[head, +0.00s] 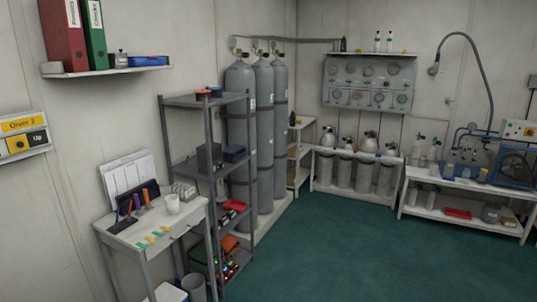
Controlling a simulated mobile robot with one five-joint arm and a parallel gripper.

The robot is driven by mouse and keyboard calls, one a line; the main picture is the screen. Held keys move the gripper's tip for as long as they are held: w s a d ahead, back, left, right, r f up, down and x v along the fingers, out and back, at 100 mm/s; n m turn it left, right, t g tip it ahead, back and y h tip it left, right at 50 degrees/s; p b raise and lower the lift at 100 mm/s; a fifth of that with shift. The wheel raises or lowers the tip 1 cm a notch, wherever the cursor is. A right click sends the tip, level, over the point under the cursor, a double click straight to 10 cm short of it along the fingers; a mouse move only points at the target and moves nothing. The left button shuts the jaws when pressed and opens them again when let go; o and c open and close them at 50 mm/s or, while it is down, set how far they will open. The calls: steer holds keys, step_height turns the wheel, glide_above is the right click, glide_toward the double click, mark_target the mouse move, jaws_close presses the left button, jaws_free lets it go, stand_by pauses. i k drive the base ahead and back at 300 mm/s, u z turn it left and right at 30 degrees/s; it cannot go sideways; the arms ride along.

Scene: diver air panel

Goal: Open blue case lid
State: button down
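A small dark blue case (234,153) sits on a middle shelf of the grey rack, right of a dark grey box (209,157). Its top looks closed, but it is too small to be sure. A brighter blue flat box (148,61) lies on the wall shelf at the upper left; I cannot tell whether it has a lid. I cannot tell which of the two is the task's case. My gripper is not in view.
The grey rack (203,101) stands between a small white desk (150,236) and tall grey cylinders (241,120). A wall shelf (105,71) also holds red and green binders. A white bench (470,187) with equipment stands at right. The green floor (340,250) is clear.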

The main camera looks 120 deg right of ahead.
mark_target(235, 149)
steer(key=z, duration=1.3)
steer(key=i, duration=0.1)
steer(key=z, duration=4.05)
steer(key=i, duration=3.55)
steer(key=u, duration=1.1)
